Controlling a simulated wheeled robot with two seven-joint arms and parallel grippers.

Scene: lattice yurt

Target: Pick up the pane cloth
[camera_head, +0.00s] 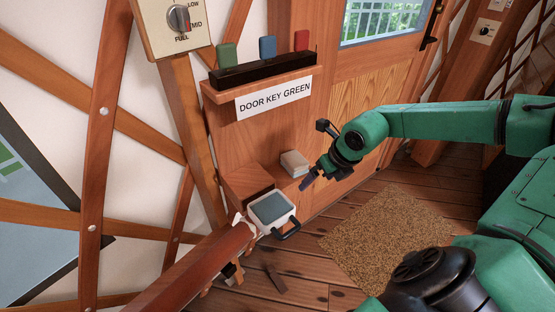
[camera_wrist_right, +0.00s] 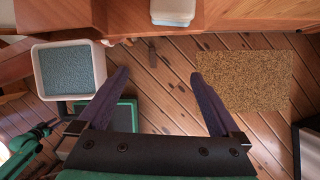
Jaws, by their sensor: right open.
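A small folded pale cloth, which I take for the pane cloth (camera_head: 295,163), lies on a low wooden ledge beside the door. Its near side shows at the top edge of the right wrist view (camera_wrist_right: 173,14), white with a pale blue lower edge. My right gripper (camera_head: 309,182) is just right of and slightly below the cloth in the head view, apart from it. In the right wrist view its two dark fingers (camera_wrist_right: 160,74) are spread with nothing between them, and the cloth lies beyond their tips. My left gripper is not in view.
A shelf (camera_head: 262,85) labelled DOOR KEY GREEN holds green, blue and red pieces. A brown mat (camera_head: 390,232) lies on the plank floor by the door (camera_head: 375,95).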

